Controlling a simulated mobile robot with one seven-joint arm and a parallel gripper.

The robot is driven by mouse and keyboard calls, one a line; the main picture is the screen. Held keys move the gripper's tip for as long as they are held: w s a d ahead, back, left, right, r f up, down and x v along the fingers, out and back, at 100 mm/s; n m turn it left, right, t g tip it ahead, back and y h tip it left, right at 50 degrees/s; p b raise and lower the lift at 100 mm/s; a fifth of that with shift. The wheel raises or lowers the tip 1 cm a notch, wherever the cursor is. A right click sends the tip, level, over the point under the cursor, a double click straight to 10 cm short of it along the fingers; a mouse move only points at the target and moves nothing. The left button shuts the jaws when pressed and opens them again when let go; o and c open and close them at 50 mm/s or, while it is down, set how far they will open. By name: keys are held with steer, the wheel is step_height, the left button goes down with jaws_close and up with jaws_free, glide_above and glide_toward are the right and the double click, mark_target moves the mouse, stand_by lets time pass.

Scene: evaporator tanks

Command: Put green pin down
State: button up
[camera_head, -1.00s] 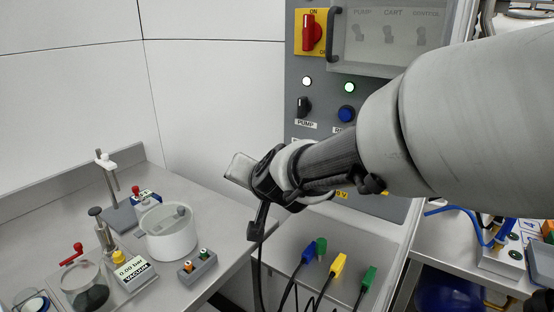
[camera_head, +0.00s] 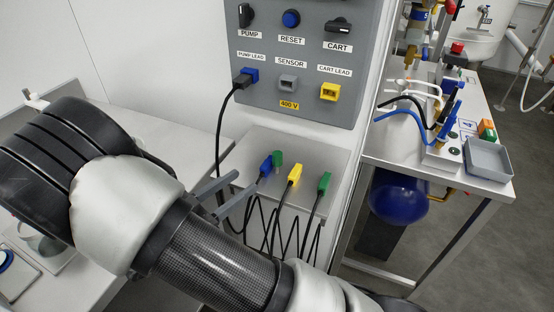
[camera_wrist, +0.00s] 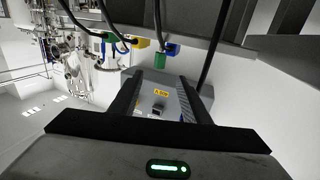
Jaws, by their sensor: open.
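The green pin (camera_head: 277,158) is a small upright block with no cable seen on it, on the grey shelf (camera_head: 240,142) under the control panel, right behind the blue plug (camera_head: 265,165). My gripper (camera_head: 246,180) is open in the head view, its fingers pointing toward the plugs from the left. In the wrist view, the green pin (camera_wrist: 160,61) shows just beyond and between the open fingertips of my gripper (camera_wrist: 160,78). I see nothing held. The pin looks apart from both fingers, but the exact gap is unclear.
A yellow plug (camera_head: 294,174) and a green cabled plug (camera_head: 324,183) stand to the right, with black cables hanging down. A side table (camera_head: 455,178) with tubing stands right.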

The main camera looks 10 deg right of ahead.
mark_target(274, 162)
steer(key=x, duration=0.8)
steer(key=shift+w+d+f+b, duration=0.1)
steer(key=shift+w+d+b, duration=0.15)
steer(key=shift+b, duration=0.15)
steer(key=shift+f+b+x, duration=0.2)
steer(key=shift+b+x, duration=0.3)
steer(key=shift+x, duration=2.15)
steer(key=shift+s, duration=0.1)
jaws_close()
